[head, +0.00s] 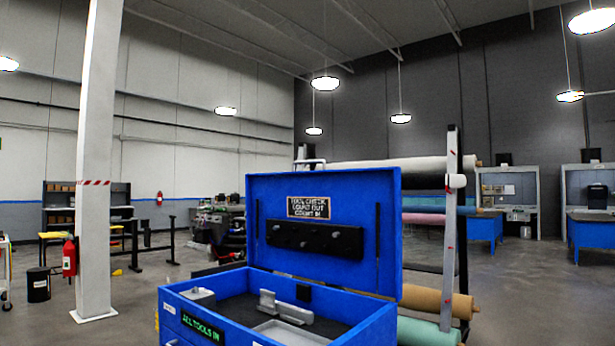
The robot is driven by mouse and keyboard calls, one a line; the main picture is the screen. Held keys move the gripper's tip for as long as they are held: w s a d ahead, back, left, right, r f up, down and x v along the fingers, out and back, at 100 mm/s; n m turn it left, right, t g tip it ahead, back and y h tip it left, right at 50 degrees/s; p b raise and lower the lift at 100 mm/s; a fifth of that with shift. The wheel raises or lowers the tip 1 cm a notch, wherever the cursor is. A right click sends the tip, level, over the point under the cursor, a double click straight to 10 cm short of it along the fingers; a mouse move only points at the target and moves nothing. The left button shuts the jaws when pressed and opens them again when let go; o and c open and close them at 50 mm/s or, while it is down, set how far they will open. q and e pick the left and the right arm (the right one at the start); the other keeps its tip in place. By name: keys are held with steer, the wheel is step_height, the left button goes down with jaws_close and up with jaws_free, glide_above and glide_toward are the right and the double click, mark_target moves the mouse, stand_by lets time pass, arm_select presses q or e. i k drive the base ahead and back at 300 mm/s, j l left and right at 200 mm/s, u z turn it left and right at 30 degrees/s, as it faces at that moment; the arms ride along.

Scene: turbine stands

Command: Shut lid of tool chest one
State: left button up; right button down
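A blue tool chest (377,325) stands close in front of me at the bottom centre of the head view. Its lid (350,190) is raised upright at the back. Inside the lid are a small dark sign and a black holder strip (314,239). The open top compartment has a dark floor and holds a grey metal tool (286,307) and a small grey box (202,296). A green-lettered label reading "ALL TOOLS IN" (202,327) is on the front. The lower part of the chest is cut off by the frame. Neither gripper is in view.
A rack with large rolls (436,302) stands right behind the chest. A white column (98,160) with a red extinguisher (69,257) rises at the left. Blue benches (590,232) stand far right. Open grey floor (530,290) lies to the right and left.

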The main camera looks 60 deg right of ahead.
mark_target(341, 228)
steer(key=l+z, duration=0.1)
steer(key=z, duration=0.75)
steer(key=i+l+z, duration=0.1)
steer(key=z, duration=0.7)
